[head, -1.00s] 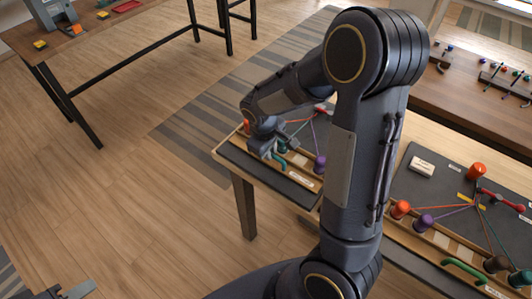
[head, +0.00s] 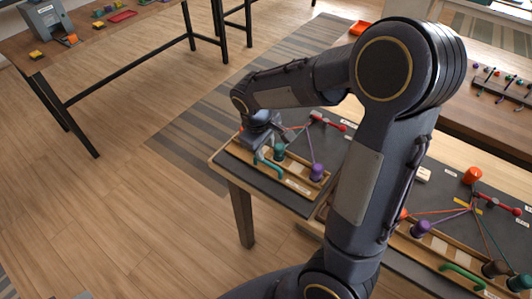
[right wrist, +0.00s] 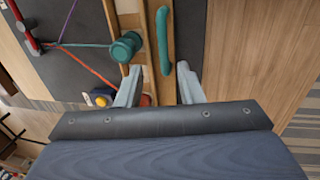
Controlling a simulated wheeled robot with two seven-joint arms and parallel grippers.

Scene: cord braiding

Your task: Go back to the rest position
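My right gripper (head: 267,154) is over the near left part of the left braiding board (head: 296,203). In the right wrist view its two fingers (right wrist: 160,84) are apart with nothing held between them. A teal curved handle (right wrist: 165,40) and a teal bobbin (right wrist: 125,47) on a wooden rail lie beyond the fingertips; the handle also shows in the head view (head: 268,167). A purple bobbin (head: 317,172) stands farther right on the rail.
My right arm covers the middle of the head view. A second board holds an orange bobbin (head: 472,175), a purple bobbin (head: 421,228) and a green handle (head: 462,276). A red-ended rod (head: 330,122) lies on the left board. Open floor (head: 100,210) is at left.

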